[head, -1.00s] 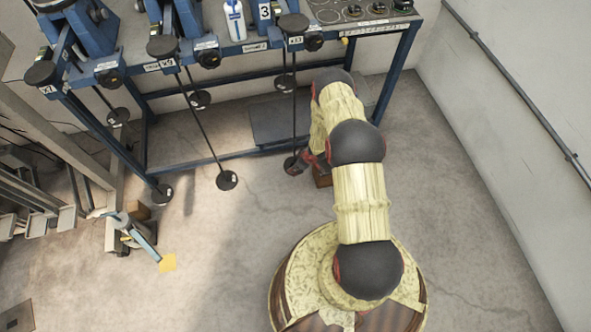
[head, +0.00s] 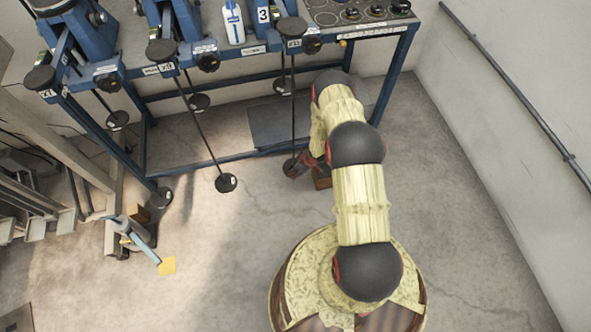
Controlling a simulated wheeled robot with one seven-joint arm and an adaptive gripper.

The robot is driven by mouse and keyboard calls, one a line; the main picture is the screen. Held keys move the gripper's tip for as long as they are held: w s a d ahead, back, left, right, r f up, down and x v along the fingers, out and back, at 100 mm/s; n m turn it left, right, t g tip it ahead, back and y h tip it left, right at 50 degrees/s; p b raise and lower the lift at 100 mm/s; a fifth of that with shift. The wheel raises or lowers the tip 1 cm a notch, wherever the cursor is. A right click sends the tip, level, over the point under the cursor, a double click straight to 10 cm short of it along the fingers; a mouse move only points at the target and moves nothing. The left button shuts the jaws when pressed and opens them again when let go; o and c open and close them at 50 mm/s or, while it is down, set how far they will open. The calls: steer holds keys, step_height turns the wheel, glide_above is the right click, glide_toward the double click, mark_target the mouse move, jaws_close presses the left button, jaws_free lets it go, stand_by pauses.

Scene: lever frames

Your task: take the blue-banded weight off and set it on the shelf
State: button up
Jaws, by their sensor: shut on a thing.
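My gripper (head: 303,166) is low in front of the blue lever frame (head: 384,78), partly hidden by my own arm. It is shut at the foot of the right-hand hanger rod (head: 294,110), on a dark weight disc (head: 291,169). The disc is small and partly covered by the fingers. No blue band can be made out on it. Other dark discs hang on the middle rod (head: 226,183) and the left rod (head: 162,197). A grey lower shelf (head: 275,127) lies behind the right rod.
Round weights (head: 352,13) sit in marked circles on the bench top at the upper right. A white bottle (head: 233,23) stands on the bench. A brown block (head: 321,178) shows beside my gripper. The right floor is clear.

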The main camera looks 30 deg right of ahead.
steer(key=s+d+r+p, duration=0.2)
steer(key=s+d+r, duration=0.1)
steer(key=s, duration=0.3)
steer(key=s+d+r+p, duration=0.2)
steer(key=s+r+p, duration=0.1)
steer(key=s+r, duration=0.2)
steer(key=shift+s+d+p, duration=0.3)
steer(key=shift+s+d, duration=0.1)
steer(key=shift+s, duration=0.15)
steer(key=shift+r, duration=0.2)
steer(key=shift+s+a, duration=0.1)
steer(key=shift+s, duration=0.05)
steer(key=s+a, duration=0.2)
steer(key=s, duration=0.3)
steer(key=shift+s+a+p, duration=0.25)
steer(key=shift+a+p, duration=0.1)
steer(key=shift+p, duration=0.05)
stand_by(0.4)
steer(key=shift+s, duration=0.1)
